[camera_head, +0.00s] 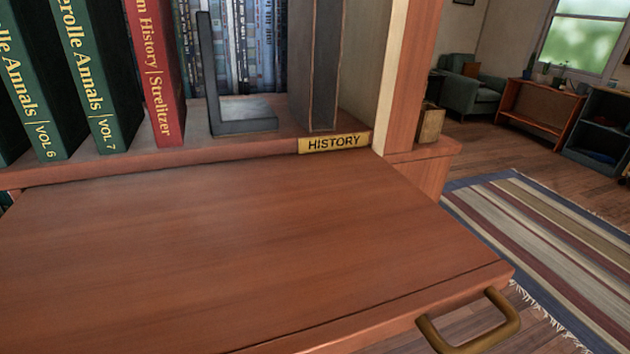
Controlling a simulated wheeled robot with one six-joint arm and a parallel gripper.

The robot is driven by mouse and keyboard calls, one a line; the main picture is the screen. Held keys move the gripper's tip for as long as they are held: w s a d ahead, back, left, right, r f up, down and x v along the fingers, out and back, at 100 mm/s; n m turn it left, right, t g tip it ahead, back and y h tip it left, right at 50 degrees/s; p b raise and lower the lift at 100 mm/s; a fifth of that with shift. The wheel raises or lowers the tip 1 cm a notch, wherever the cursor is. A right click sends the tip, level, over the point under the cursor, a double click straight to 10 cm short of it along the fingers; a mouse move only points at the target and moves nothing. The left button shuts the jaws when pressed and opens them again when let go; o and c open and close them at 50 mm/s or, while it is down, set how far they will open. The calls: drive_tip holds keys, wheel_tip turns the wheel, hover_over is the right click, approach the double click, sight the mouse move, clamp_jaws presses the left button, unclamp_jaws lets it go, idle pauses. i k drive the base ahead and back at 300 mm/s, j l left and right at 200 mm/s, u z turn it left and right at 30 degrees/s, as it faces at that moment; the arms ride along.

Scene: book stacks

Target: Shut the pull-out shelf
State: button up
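The pull-out shelf (220,240) is a flat reddish-brown wooden board. It sticks out from under the bookshelf toward me and fills the lower left of the view. Its top is bare. A brass-coloured handle (500,325) is on its front edge at the lower right. The left part of the front edge is cut off by the bottom of the picture. My gripper is not in view, and nothing is seen touching the handle or the board.
Above the board, the bookcase holds green volumes (90,70), a red book (155,70), a dark bookend (230,110) and a "HISTORY" label (335,142). A striped rug (550,230) lies on open floor at right. An armchair (470,90) and low shelves (540,110) stand far back.

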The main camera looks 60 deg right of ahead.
sight(337, 251)
drive_tip(key=k+l+z, duration=0.15)
drive_tip(key=z, duration=0.25)
drive_tip(key=k+l+u, duration=0.2)
drive_tip(key=k, duration=0.65)
drive_tip(key=j, duration=0.1)
